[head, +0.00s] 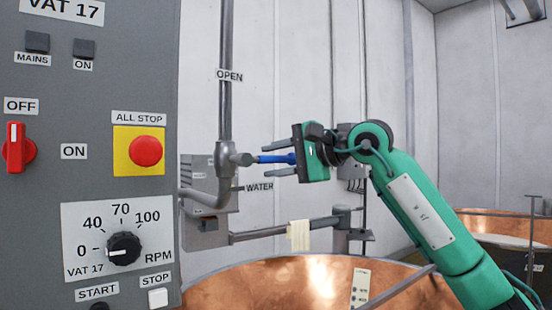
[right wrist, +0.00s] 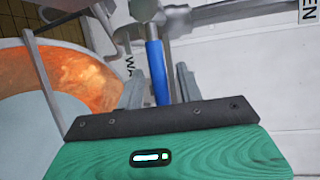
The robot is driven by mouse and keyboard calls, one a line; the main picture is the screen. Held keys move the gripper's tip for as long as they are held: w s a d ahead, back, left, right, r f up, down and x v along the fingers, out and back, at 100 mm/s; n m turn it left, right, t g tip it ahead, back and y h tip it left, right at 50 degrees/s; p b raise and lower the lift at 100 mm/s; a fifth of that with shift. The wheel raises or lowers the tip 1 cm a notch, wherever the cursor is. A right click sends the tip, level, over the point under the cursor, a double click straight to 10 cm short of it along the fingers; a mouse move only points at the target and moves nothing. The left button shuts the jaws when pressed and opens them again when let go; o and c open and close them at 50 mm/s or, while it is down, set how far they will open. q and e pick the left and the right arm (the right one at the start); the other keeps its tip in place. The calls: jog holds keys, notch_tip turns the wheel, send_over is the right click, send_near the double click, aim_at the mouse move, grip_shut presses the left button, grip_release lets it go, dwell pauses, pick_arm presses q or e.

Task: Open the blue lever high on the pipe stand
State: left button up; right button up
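The blue lever (head: 274,159) sticks out sideways to the right from a grey valve (head: 238,157) on the upright pipe (head: 226,85). An OPEN label (head: 229,76) is on the pipe above the valve, and a WATER label (head: 260,187) is below the lever. My right gripper (head: 266,160) is open, with one finger above and one below the lever. My left gripper is not in view.
A grey control panel (head: 80,180) with a red ALL STOP button (head: 146,151) fills the left. A copper vat (head: 290,285) is at the bottom. Pale wall lies behind.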

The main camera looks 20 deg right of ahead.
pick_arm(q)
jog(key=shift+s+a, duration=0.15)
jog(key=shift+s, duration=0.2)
pick_arm(e)
grip_shut()
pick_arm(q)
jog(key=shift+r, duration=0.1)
pick_arm(e)
jog(key=shift+r, duration=0.15)
